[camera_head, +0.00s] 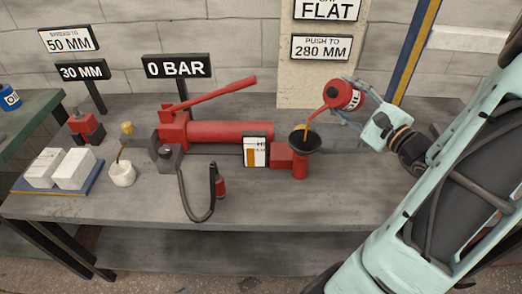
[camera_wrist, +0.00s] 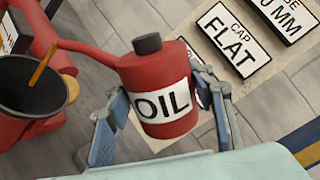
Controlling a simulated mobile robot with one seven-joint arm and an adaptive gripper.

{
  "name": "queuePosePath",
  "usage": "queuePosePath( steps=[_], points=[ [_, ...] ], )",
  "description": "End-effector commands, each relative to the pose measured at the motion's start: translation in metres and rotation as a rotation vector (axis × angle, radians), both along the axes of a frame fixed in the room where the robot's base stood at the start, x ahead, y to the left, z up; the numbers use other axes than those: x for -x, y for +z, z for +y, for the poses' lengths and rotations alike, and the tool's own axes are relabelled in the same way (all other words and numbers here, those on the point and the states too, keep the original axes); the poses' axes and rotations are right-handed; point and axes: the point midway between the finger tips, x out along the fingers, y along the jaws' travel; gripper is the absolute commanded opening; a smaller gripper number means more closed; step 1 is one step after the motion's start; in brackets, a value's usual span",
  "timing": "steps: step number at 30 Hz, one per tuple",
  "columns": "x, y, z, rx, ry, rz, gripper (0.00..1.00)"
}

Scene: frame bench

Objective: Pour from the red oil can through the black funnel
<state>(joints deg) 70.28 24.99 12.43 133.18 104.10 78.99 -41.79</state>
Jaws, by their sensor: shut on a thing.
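The red oil can (camera_head: 341,95) has a white OIL label, a dark cap and a long thin spout. It is tipped to the left in the head view, spout down. My gripper (camera_head: 354,104) is shut around its body, with a finger on each side in the wrist view (camera_wrist: 165,94). The black funnel (camera_head: 305,141) sits upright on a red cylinder at the right end of the red pump; it also shows in the wrist view (camera_wrist: 28,92). The spout tip is above the funnel, apart from it. An amber strip, like an oil stream, runs from the tip into the funnel.
The red hand pump (camera_head: 225,131) lies along the grey bench (camera_head: 270,205). A white and orange card (camera_head: 256,152) stands left of the funnel. The bench right of the funnel is clear.

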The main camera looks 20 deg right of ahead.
Motion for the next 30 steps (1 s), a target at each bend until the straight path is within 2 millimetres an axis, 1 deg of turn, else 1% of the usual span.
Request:
queuePosePath(
  steps=[16,25,30],
  points=[
    [-0.0002,0.0012,0.0,0.0,0.001,-0.003,0.1],
    [-0.0008,-0.0065,-0.0024,-0.066,0.001,0.013,0.1],
    [-0.0009,-0.0065,-0.0027,-0.068,0.001,0.014,0.1]
  ],
)
